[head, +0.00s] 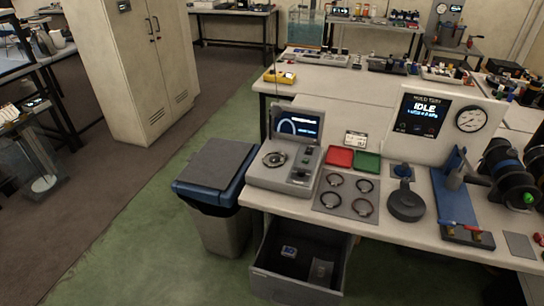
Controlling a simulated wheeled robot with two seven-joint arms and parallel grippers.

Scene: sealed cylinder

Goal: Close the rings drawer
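A grey drawer (293,289) under the front edge of the workbench stands pulled open, below the mat with rings. I cannot read any label on it, so I cannot confirm that it is the rings drawer. Inside its dark interior lie a small blue-and-white item (289,251) and a flat grey item (321,270). Neither of my grippers shows in the head view.
A grey bin with a blue-rimmed lid (213,165) stands on the floor left of the drawer. On the workbench (388,226) above are a grey device with a screen (285,150), several rings on a grey mat (346,194), and red (340,156) and green (367,162) trays. Green floor lies in front.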

